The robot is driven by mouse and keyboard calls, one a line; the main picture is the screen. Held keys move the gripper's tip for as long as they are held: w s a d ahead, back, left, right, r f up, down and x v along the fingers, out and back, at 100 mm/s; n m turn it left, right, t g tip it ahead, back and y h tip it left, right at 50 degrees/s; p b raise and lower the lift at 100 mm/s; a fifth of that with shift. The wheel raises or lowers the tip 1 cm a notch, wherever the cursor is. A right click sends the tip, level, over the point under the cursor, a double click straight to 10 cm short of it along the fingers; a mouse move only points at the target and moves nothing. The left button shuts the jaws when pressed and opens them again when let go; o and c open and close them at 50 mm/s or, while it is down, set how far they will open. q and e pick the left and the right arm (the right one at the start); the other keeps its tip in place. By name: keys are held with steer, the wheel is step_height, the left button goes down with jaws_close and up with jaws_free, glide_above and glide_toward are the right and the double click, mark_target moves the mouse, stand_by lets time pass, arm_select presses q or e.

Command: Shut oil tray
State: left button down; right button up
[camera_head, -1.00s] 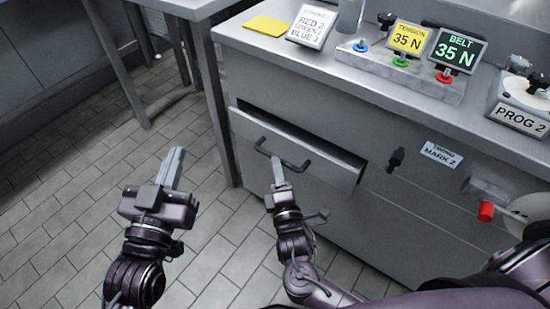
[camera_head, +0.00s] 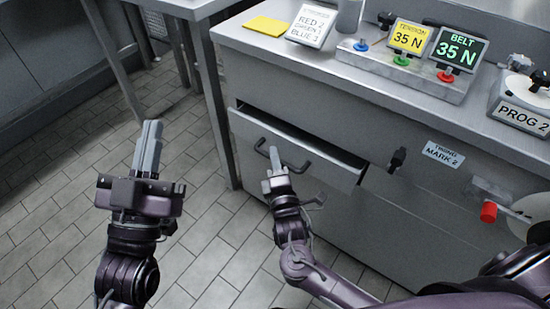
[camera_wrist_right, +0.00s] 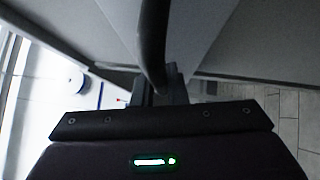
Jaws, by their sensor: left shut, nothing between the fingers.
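The oil tray looks to be the grey drawer (camera_head: 325,172) in the front of the metal cabinet. It stands partly open, with a dark gap along its top edge. Its dark bar handle (camera_head: 299,168) is on the front. My right gripper (camera_head: 274,158) is at the handle, its fingertips overlapping the bar in the head view. In the right wrist view the handle (camera_wrist_right: 153,45) runs down to the fingers (camera_wrist_right: 163,85), which partly hide its end; whether they grip it is unclear. My left gripper (camera_head: 148,148) is shut and empty, over the floor left of the drawer.
The cabinet top (camera_head: 330,62) carries a yellow pad (camera_head: 265,26), a label stand (camera_head: 311,25), and a control box with knobs and displays (camera_head: 405,70). A black knob (camera_head: 397,160) and a red-ended lever (camera_head: 488,212) project from the front. The tiled floor (camera_head: 60,190) at left is clear.

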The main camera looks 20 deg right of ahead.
mark_target(284, 149)
jaws_close()
